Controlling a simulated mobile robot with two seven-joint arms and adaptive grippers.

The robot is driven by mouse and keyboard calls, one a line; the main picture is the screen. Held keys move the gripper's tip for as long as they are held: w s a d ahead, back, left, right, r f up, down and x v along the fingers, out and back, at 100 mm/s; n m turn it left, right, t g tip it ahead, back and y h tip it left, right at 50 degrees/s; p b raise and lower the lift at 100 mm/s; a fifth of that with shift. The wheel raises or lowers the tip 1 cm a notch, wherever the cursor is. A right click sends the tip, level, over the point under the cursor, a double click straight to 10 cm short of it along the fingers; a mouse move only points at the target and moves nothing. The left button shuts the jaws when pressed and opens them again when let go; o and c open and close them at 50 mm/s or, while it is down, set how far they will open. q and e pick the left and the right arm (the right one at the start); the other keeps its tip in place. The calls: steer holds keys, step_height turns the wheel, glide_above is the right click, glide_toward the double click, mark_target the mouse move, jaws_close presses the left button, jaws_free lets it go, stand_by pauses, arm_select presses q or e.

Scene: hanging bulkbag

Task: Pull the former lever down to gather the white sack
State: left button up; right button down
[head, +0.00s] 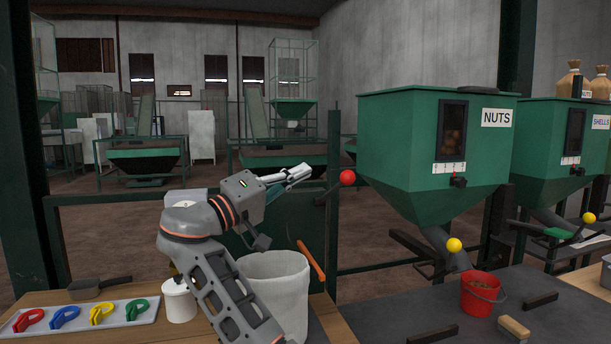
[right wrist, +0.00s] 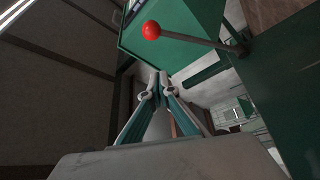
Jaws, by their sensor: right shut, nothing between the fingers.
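The lever has a red ball knob (head: 347,177) on a short dark rod beside the green post. In the right wrist view the red knob (right wrist: 151,30) stands beyond the fingertips, its grey rod running right to a green part. My right gripper (head: 300,171) is shut and empty, its fingers pointing at the knob from the left, apart from it in the head view. The fingertips (right wrist: 157,91) also show in the right wrist view. The white sack (head: 283,270) stands open-topped below, partly hidden by my right arm. My left gripper is not in view.
A green NUTS hopper (head: 405,155) stands right of the lever, with a yellow-knobbed lever (head: 454,245) below. An orange-handled tool (head: 311,260) is beside the sack. A tray (head: 90,322) of coloured clips and a white tub (head: 179,301) are left. A red bucket (head: 480,296) stands right.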

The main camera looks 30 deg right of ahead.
mark_target(341, 182)
steer(key=x, duration=0.8)
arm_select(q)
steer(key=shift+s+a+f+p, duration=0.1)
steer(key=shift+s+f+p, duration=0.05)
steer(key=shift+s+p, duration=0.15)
arm_select(e)
steer(key=s+f, duration=0.2)
steer(key=s, duration=0.1)
steer(key=shift+s+a+f, duration=0.1)
steer(key=shift+s, duration=0.1)
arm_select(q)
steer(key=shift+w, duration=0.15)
